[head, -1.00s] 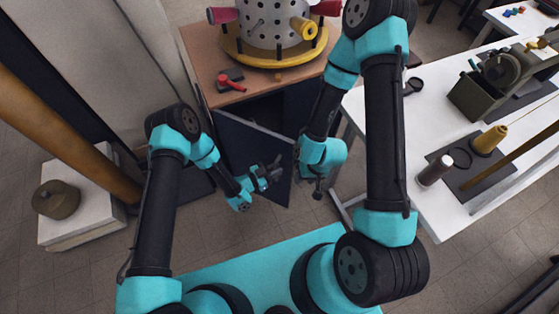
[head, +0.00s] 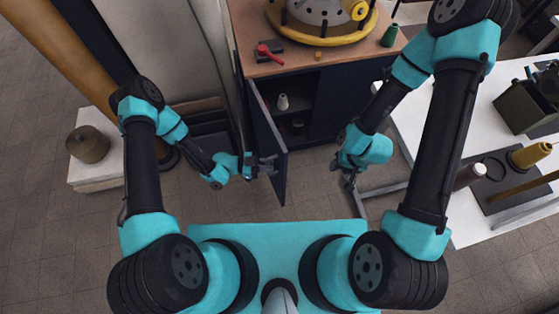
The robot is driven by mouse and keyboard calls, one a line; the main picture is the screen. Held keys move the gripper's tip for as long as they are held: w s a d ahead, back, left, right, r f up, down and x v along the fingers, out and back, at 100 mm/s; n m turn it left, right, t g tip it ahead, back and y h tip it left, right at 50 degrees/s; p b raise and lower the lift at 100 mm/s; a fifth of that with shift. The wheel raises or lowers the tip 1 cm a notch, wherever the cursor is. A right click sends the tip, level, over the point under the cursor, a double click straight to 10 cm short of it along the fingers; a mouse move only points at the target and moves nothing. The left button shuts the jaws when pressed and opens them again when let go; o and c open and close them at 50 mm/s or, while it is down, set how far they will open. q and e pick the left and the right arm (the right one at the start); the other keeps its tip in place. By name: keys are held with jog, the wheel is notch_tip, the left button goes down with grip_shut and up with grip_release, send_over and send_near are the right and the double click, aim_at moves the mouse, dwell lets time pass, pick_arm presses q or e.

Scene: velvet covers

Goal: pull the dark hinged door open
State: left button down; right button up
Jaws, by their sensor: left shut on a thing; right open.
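The dark hinged door (head: 264,125) is on the front of a cabinet with a wooden top and stands swung well out toward me, hinged at its left side. The cabinet's inside shows behind it, with small items on shelves, one a pale cone (head: 283,102). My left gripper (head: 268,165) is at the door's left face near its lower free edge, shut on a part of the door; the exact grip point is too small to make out. My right gripper (head: 341,175) is open and empty, to the right of the door and in front of the cabinet's closed right part (head: 340,100).
On the cabinet top (head: 300,62) stand a round yellow-based rack (head: 335,40), a red-handled tool (head: 266,52) and a green cone (head: 390,35). A white table (head: 425,120) is at the right. A white block (head: 95,170) with a brown pot stands at the left. Floor before the door is clear.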

pick_arm(q)
jog(key=a, duration=0.6)
jog(key=shift+s+a, duration=0.35)
jog(key=c, duration=1.1)
grip_release()
jog(key=shift+a, duration=0.1)
jog(key=a, duration=1.7)
jog(key=shift+w, duration=0.3)
